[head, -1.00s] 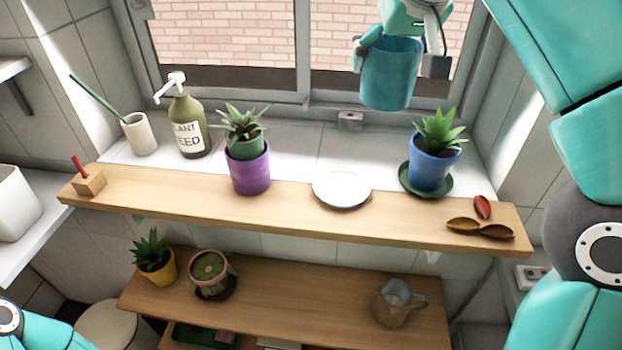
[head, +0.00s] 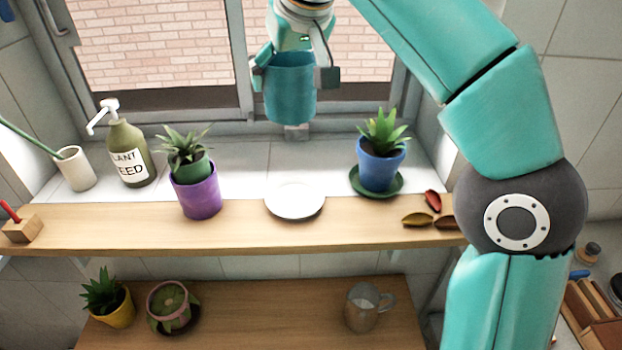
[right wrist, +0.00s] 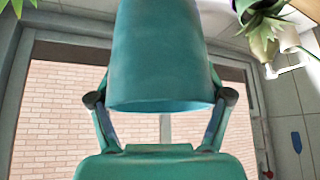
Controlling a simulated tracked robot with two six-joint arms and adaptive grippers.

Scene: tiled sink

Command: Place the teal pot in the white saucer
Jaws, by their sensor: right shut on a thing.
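The teal pot (head: 290,92) is held upright in the air in front of the window, above and apart from the shelf. My right gripper (head: 296,76) is shut on it, with a finger on either side. In the right wrist view the pot (right wrist: 160,55) fills the upper middle between the fingers (right wrist: 160,98). The white saucer (head: 295,201) lies empty on the upper wooden shelf, below the pot in the head view. My left gripper is out of view.
On the saucer's left stands a purple pot (head: 196,198) with a plant; on its right, a blue pot (head: 380,170) on a green saucer (head: 360,183). Seed pods (head: 420,219) lie farther right. A feed bottle (head: 128,152) stands at left. The shelf (head: 240,233) is bare around the white saucer.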

